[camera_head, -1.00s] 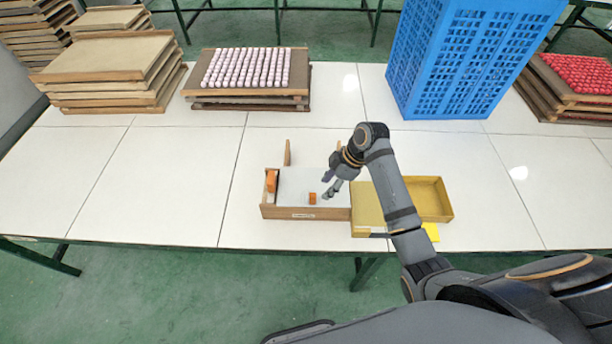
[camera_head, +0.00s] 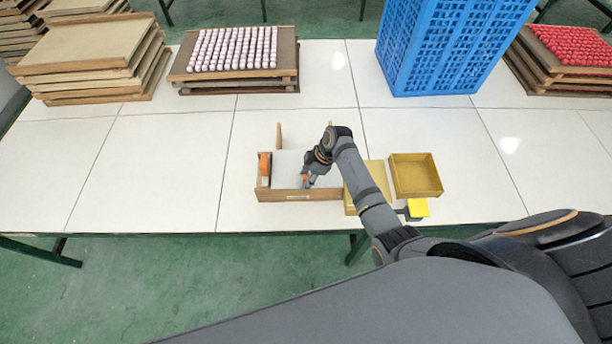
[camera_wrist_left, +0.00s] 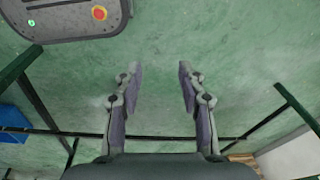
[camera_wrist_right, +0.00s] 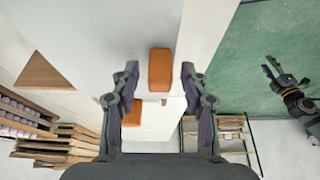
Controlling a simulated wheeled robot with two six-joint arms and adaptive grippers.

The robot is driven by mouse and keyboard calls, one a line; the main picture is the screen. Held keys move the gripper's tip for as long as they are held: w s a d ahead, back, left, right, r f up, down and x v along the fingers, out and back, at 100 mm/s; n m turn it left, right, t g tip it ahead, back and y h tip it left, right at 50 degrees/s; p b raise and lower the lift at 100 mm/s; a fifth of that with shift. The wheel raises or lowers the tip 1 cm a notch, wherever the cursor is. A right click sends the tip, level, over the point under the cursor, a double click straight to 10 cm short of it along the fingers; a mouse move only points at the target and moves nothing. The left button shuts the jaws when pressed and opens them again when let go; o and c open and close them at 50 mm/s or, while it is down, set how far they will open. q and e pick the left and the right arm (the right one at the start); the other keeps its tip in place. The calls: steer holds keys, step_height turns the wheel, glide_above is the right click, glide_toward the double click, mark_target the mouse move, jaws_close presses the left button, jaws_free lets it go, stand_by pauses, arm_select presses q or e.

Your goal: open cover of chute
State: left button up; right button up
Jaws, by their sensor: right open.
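The chute is a low wooden-sided box (camera_head: 300,195) with a pale sloping cover (camera_head: 288,168) on the table. A small orange block, like a handle (camera_head: 305,178), stands on the cover; in the right wrist view it is the orange block (camera_wrist_right: 160,69). My right gripper (camera_head: 309,183) is over it, open, its fingers on either side in the right wrist view (camera_wrist_right: 160,80). Contact cannot be told. A second orange piece (camera_head: 265,165) is at the box's left end. My left gripper (camera_wrist_left: 158,75) is open and empty above the green floor.
A tall blue crate (camera_head: 450,45) and stacked boards (camera_head: 235,75) stand behind.

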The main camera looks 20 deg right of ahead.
steer(key=shift+c, duration=0.6)
steer(key=c, duration=0.5)
steer(key=shift+c, duration=1.1)
jaws_close()
arm_select(q)
steer(key=shift+s, duration=0.8)
steer(key=shift+f, duration=0.15)
arm_select(e)
steer(key=shift+w+f, duration=0.1)
